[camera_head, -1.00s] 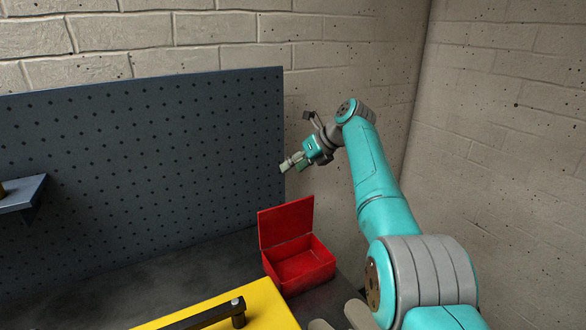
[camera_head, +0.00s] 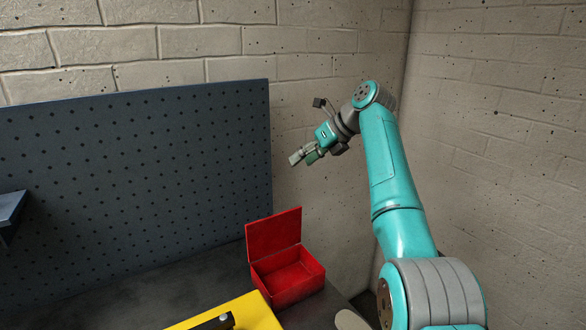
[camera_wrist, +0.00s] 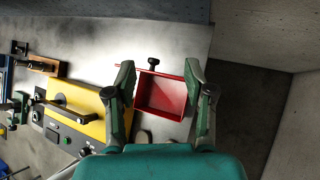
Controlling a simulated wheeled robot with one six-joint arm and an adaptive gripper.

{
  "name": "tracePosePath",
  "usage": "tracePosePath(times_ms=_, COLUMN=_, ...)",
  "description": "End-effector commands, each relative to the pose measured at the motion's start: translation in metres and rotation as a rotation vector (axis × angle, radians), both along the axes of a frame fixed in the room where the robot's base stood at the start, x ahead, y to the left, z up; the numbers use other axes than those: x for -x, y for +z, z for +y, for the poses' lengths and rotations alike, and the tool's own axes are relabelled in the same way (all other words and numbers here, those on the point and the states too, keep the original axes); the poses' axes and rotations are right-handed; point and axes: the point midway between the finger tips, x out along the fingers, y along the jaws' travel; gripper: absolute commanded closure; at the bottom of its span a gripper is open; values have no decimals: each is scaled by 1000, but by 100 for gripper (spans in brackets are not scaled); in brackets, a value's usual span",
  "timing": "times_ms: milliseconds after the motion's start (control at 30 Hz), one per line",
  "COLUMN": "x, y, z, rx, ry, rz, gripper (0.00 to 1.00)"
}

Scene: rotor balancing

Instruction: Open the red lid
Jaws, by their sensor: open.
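The red lid (camera_head: 274,234) stands upright at the back edge of the red box (camera_head: 297,284), so the box is open. The inside of the box looks empty. In the wrist view, the red box (camera_wrist: 161,112) shows between my fingers, well below them, and the lid is seen nearly edge-on along its upper side. My gripper (camera_head: 304,156) is open and empty, raised above the box and apart from it. Both fingers of my gripper (camera_wrist: 163,76) show spread apart in the wrist view.
A yellow case with a black handle (camera_head: 239,316) is at the front, left of the box. A dark pegboard (camera_head: 130,180) stands behind the bench, with a grey shelf (camera_head: 10,207) at left. A black knob (camera_wrist: 153,62) shows just beyond the box. A block wall (camera_head: 500,150) bounds the right.

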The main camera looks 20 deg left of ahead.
Motion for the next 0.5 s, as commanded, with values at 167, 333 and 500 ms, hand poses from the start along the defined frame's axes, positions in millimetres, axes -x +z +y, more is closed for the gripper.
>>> tracePosePath(times_ms=167, x=1, y=13, z=-13, rx=-1, ry=0, rz=0, gripper=47)
tracePosePath(times_ms=333, x=2, y=16, z=-15, rx=0, ry=-1, rz=1, gripper=47)
tracePosePath(times_ms=500, x=2, y=15, z=-15, rx=0, ry=-1, rz=1, gripper=47)
